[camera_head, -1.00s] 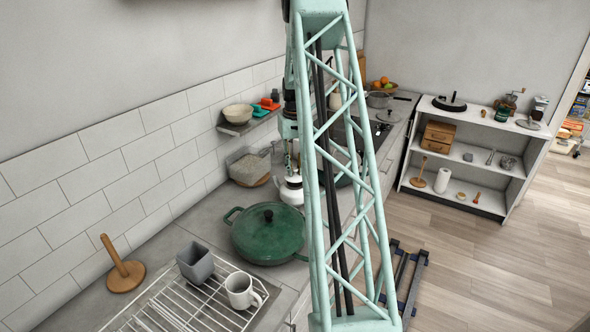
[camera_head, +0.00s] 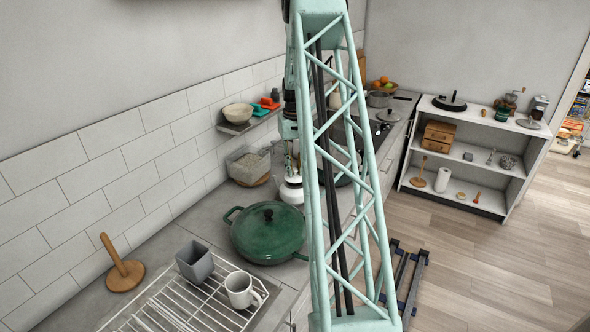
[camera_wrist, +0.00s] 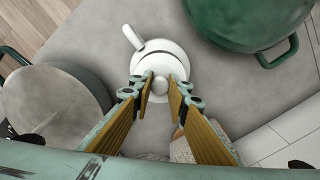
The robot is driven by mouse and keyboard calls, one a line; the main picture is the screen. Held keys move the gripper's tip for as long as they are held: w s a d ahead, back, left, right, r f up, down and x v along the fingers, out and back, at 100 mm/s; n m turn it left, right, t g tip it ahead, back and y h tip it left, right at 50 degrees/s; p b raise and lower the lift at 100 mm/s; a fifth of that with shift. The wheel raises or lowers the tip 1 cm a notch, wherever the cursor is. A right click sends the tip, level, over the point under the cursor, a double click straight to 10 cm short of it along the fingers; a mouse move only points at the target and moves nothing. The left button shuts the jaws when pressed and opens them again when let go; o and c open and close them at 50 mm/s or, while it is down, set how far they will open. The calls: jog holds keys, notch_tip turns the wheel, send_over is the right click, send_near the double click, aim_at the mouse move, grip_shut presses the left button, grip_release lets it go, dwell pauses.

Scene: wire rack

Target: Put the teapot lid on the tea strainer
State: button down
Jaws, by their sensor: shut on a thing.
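The white teapot (camera_wrist: 158,50) stands on the counter, seen from above in the wrist view, with its spout or handle at the upper left. It also shows in the head view (camera_head: 291,193), partly behind my arm's lattice. The white teapot lid (camera_wrist: 160,87) has its round knob between the fingers of my gripper (camera_wrist: 161,80). My gripper is shut on the lid, over the teapot. I cannot tell whether the lid touches the pot. I cannot make out the tea strainer in either view.
A green lidded pan (camera_head: 268,232) stands close to the teapot, and a clear-sided container (camera_head: 245,168) is by the wall. A wire rack (camera_head: 190,305) holds a grey cup (camera_head: 195,263) and a white mug (camera_head: 241,291). A round grey pot (camera_wrist: 60,105) is left in the wrist view.

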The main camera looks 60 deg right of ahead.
jog(key=shift+f+b, duration=0.8)
jog(key=shift+f, duration=0.4)
dwell(1.9)
dwell(0.3)
jog(key=c, duration=2.4)
grip_release()
jog(key=shift+o, duration=0.6)
jog(key=shift+o, duration=0.8)
jog(key=shift+r, duration=0.15)
jog(key=shift+r+p, duration=1.3)
jog(key=shift+r, duration=2.05)
jog(key=shift+r, duration=0.1)
